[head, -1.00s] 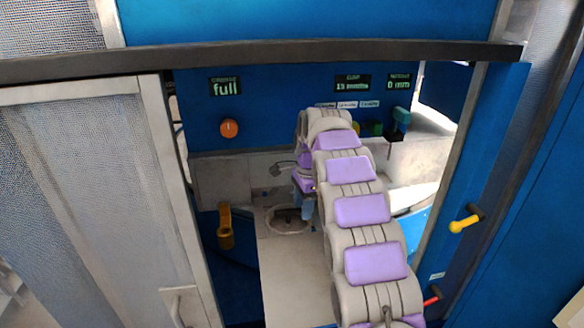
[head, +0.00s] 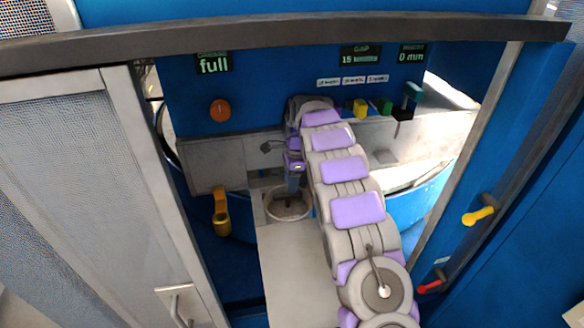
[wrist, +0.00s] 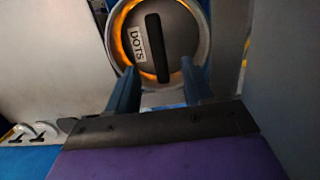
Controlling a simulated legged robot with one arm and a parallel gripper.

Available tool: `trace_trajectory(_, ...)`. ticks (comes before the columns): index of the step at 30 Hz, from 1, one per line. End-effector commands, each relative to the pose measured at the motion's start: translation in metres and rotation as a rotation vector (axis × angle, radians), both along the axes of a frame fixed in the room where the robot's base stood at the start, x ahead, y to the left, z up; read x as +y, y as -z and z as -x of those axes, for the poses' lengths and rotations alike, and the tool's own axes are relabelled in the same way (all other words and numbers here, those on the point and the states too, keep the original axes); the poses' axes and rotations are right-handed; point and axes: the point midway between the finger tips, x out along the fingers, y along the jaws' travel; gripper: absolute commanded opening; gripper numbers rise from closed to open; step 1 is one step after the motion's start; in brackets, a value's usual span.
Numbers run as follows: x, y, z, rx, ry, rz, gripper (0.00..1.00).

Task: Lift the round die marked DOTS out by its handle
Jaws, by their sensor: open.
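The round die marked DOTS (wrist: 180,32) shows at the top of the wrist view. It is a dark disc with a white DOTS label, a black bar handle (wrist: 157,48) across its middle and an orange-lit ring around it. My gripper (wrist: 155,75) is open, with its two blue fingers pointing at the die's lower part, one on each side of the handle's lower end. I cannot tell whether they touch the die. In the head view my gripper (head: 289,198) points down into a round pale-rimmed opening (head: 270,212), and the die inside is mostly hidden.
An orange knob (head: 220,110) and displays are on the blue back panel. A yellow holder (head: 221,212) is left of the opening. Yellow (head: 479,216) and red levers are on the right post. A mesh door stands left.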

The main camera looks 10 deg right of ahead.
Motion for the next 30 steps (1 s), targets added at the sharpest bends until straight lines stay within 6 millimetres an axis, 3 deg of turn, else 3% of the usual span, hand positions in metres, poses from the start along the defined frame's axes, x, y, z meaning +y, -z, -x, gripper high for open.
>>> trace_trajectory(9, 0.006, 0.059, 0.001, 0.007, 0.0, 0.0, 0.51)
trace_trajectory(15, 0.01, 0.087, 0.0, 0.003, 0.0, 0.001, 0.51)
trace_trajectory(21, 0.012, 0.103, -0.001, -0.001, 0.0, 0.0, 0.51)
trace_trajectory(30, 0.013, 0.106, 0.0, -0.001, 0.0, 0.0, 0.51)
